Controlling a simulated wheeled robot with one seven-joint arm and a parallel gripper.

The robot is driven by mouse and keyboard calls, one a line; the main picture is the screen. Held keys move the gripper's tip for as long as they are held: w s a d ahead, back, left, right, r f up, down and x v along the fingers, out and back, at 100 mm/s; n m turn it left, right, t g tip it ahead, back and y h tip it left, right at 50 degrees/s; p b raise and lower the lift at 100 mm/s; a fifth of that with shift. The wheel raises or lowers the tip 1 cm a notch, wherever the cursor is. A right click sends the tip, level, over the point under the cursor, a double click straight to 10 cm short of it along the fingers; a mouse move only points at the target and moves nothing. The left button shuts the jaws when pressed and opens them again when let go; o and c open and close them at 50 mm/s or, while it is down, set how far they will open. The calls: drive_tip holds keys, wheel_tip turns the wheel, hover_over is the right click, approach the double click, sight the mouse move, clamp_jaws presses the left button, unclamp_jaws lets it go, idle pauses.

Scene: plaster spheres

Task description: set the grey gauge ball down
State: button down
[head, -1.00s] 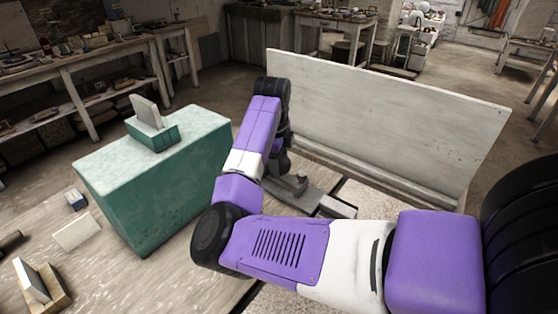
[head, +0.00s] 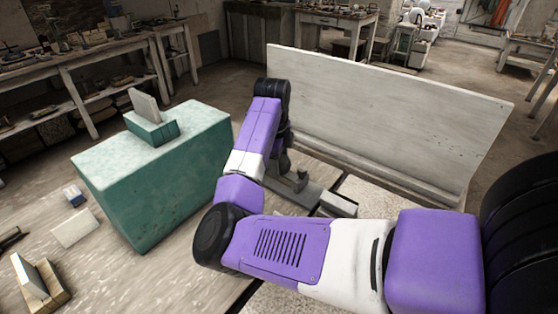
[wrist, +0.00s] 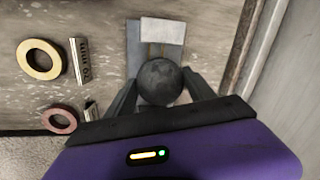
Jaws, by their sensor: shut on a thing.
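The grey gauge ball (wrist: 159,82) is a dark, mottled sphere in the wrist view. My gripper (wrist: 161,90) is shut on it, with one finger at each side. Under or beyond the ball lies a blue-grey block with a pale plate (wrist: 162,30) across it. The ball hides part of that block, and I cannot tell whether the ball touches it. In the head view my purple and white arm covers the ball and the fingers.
In the head view a green block (head: 155,190) stands on the table left of my arm. A tall pale board (head: 390,115) rises behind it.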

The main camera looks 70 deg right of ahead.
drive_tip(key=shift+f+b, duration=0.6)
drive_tip(key=shift+f, duration=0.45)
drive_tip(key=shift+c, duration=1.3)
unclamp_jaws()
drive_tip(key=shift+r+p, duration=1.75)
drive_tip(key=shift+r, duration=0.25)
